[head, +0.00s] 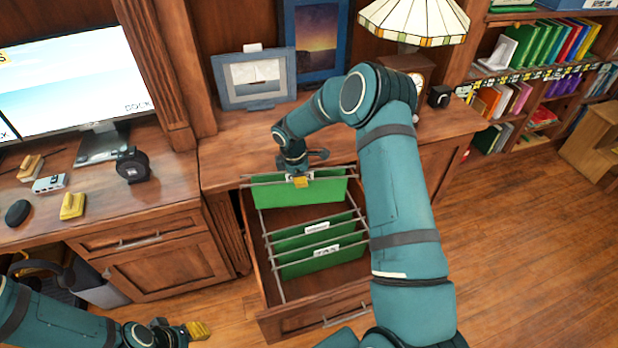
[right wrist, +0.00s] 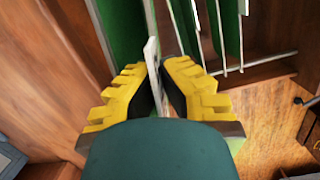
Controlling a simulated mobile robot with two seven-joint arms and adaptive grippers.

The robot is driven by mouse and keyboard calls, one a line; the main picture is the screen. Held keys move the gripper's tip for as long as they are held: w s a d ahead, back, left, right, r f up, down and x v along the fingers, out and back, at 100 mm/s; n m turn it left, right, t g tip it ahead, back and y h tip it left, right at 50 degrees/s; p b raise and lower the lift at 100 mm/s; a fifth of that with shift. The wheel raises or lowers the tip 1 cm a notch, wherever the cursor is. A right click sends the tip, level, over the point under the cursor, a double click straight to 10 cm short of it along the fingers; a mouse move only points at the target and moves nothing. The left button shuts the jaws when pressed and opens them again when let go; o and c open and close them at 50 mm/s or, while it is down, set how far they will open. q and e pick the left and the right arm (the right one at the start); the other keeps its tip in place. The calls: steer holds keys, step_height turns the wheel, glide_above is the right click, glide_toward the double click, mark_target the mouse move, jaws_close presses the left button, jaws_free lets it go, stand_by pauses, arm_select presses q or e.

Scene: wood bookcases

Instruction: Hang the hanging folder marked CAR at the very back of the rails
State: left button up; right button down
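A green hanging folder (head: 300,192) with metal rods is at the back end of the open drawer (head: 268,285). It looks raised over the rails, with its rod ends reaching past them. My right gripper (head: 301,182) has its yellow fingers closed around this folder's pale tab (right wrist: 152,60); the tab's writing cannot be read. Several other green folders hang nearer the front, among them one with a white label (head: 326,251) that seems to read TAX. My left gripper (head: 197,330) is low at the left, away from the drawer, its opening unclear.
The desk edge and a framed boat picture (head: 255,78) stand behind the drawer. A lamp (head: 413,20) and clock are at the back right. The left rail (head: 272,255) is bare between the raised folder and the hanging ones. Open floor lies at the right.

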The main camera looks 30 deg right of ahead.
mark_target(310, 199)
steer(key=d, duration=0.1)
steer(key=w+d+f+n, duration=0.1)
steer(key=d+f+n, duration=0.1)
steer(key=d, duration=0.1)
steer(key=shift+w+d, duration=0.1)
steer(key=shift+w, duration=0.2)
steer(key=shift+f+b, duration=1.15)
steer(key=shift+f, duration=0.4)
steer(key=shift+f+b, duration=1.8)
steer(key=shift+f, duration=1.25)
steer(key=shift+f+b, duration=0.95)
steer(key=shift+f, duration=0.4)
steer(key=shift+f+b, duration=0.3)
steer(key=shift+f, duration=2.45)
